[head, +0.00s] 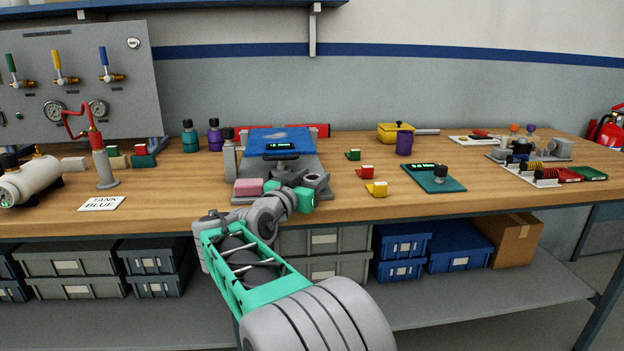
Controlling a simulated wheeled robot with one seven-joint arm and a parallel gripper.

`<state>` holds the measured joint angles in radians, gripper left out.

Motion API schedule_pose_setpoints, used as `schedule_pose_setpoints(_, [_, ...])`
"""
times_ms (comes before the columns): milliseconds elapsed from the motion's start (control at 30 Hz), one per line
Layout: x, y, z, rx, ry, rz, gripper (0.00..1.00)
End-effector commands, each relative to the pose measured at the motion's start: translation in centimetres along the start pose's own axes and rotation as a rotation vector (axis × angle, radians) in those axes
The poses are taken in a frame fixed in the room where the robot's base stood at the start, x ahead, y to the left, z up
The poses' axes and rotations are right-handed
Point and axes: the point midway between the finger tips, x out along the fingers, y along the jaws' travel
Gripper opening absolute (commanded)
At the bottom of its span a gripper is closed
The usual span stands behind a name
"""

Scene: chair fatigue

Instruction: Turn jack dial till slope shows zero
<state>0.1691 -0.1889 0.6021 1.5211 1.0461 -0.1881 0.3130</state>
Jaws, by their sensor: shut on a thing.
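A jack with a blue top plate (282,139) on a grey base (308,164) stands on the bench at centre. A small dark readout with lit digits (280,146) is on its front edge, too small to read. A dark dial (281,157) sits just below the readout. My gripper (284,171) reaches the jack from the front, at the dial, and is shut on it. The arm's wrist partly hides the front of the jack, and the exact finger contact is not clear.
A pink block (249,187) lies left of my gripper and a grey ring-shaped part (316,181) close on its right.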

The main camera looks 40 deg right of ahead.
Motion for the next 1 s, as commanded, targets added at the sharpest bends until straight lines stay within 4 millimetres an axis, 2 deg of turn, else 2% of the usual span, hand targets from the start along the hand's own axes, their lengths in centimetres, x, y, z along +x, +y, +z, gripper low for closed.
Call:
schedule_pose_setpoints(33, [0.0, -0.1, 0.0, 0.0, 0.0, -0.002, 0.02])
schedule_pose_setpoints(67, [0.0, -0.1, 0.0, -0.001, 0.0, -0.002, 0.45])
schedule_pose_setpoints(300, [0.0, 0.0, 0.0, 0.0, 0.0, -0.001, 0.65])
schedule_pose_setpoints(600, [-0.5, 0.0, -0.1, 0.0, 0.0, -0.002, 0.65])
schedule_pose_setpoints(667, [-1.3, -0.2, -0.1, 0.001, 0.0, -0.005, 0.65])
schedule_pose_setpoints(900, [-6.2, -0.2, -0.1, -0.001, 0.0, -0.007, 0.65])
schedule_pose_setpoints(1000, [-7.4, -0.1, 0.0, 0.0, 0.0, -0.003, 0.65])
